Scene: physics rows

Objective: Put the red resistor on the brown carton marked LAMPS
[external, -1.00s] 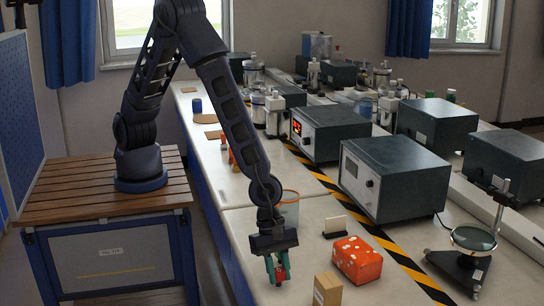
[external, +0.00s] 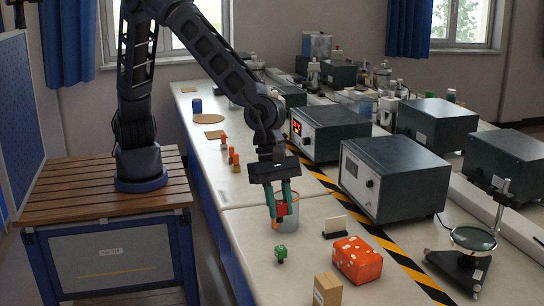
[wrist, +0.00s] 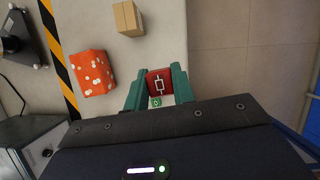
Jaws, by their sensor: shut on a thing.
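My gripper (external: 281,212) is shut on the red resistor (external: 281,208) and holds it above the white bench, in front of a clear beaker. In the wrist view the resistor (wrist: 159,82) shows a white resistor symbol on its red face, between my green fingers (wrist: 157,88). The brown carton (external: 327,291) stands at the bench's front, lower right of my gripper, with a pale label too small to read. It also shows at the top of the wrist view (wrist: 128,18). Nothing rests on its top.
The clear beaker (external: 291,216) is close behind my fingers. Instrument boxes (external: 385,176) line the right.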

